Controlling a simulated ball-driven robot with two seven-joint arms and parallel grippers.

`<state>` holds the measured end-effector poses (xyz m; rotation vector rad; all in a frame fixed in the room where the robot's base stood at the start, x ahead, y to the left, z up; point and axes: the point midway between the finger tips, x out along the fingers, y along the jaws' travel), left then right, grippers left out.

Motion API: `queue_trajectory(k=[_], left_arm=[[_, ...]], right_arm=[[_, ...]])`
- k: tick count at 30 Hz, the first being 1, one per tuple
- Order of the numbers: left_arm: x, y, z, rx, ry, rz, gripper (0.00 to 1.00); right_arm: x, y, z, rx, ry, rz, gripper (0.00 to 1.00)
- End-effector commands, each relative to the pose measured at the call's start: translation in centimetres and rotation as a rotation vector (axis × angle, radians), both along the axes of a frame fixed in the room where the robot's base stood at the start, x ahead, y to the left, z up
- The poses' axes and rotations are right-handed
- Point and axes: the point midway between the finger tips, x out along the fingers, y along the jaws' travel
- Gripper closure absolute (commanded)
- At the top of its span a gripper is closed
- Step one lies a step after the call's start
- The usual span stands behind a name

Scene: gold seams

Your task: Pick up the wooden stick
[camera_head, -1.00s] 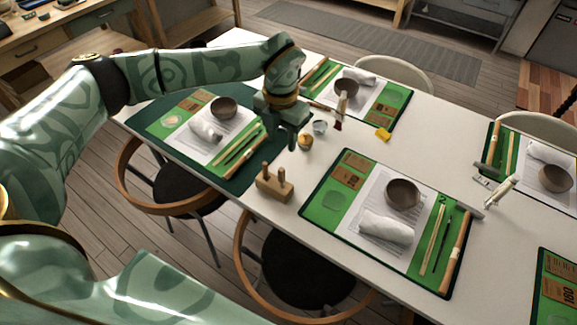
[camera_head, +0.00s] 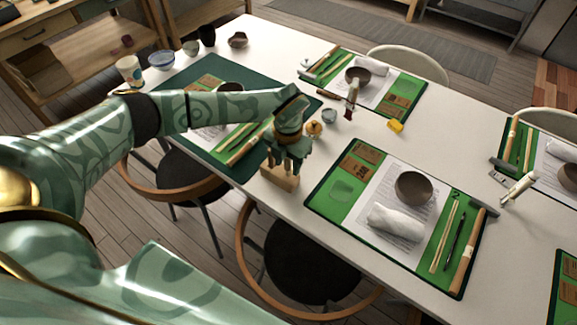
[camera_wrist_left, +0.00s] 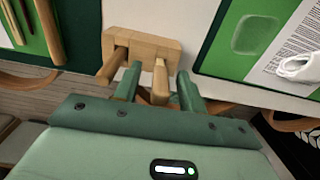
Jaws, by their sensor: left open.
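A small wooden block (camera_head: 279,178) stands at the near edge of the white table, with its upright sticks mostly hidden behind my left gripper (camera_head: 287,166) in the head view. The left wrist view shows the block (camera_wrist_left: 146,42) with two short wooden sticks. One wooden stick (camera_wrist_left: 160,80) lies between the open green fingers of my left gripper (camera_wrist_left: 160,88); I cannot tell whether they touch it. The other stick (camera_wrist_left: 112,66) is outside the left finger. My right gripper is not in view.
A green place mat (camera_head: 341,190) with a bowl (camera_head: 415,187) and white cloth (camera_head: 394,222) lies right of the block. A dark green mat (camera_head: 172,100) lies left. A small yellow-brown pot (camera_head: 314,128) stands behind the gripper. Chairs (camera_head: 300,262) stand along the near edge.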

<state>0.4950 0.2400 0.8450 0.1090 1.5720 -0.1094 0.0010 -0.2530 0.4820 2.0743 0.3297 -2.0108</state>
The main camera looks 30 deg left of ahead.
Motion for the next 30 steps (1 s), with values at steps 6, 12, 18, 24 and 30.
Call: queue_trajectory(k=[6,12,18,24,30], left_arm=[[0.1,0.0,-0.1,-0.001,-0.004,0.0,0.59],[0.1,0.0,-0.1,0.0,-0.003,0.0,1.0],[0.1,0.0,-0.1,0.0,-0.003,0.0,1.0],[0.2,0.1,1.9,0.0,-0.007,0.001,1.0],[0.2,0.1,6.5,0.0,-0.008,0.001,1.0]], right_arm=[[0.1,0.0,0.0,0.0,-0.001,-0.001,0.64],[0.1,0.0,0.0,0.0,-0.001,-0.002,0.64],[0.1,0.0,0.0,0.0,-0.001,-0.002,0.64],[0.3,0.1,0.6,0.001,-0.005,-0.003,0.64],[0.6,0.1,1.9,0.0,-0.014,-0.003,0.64]])
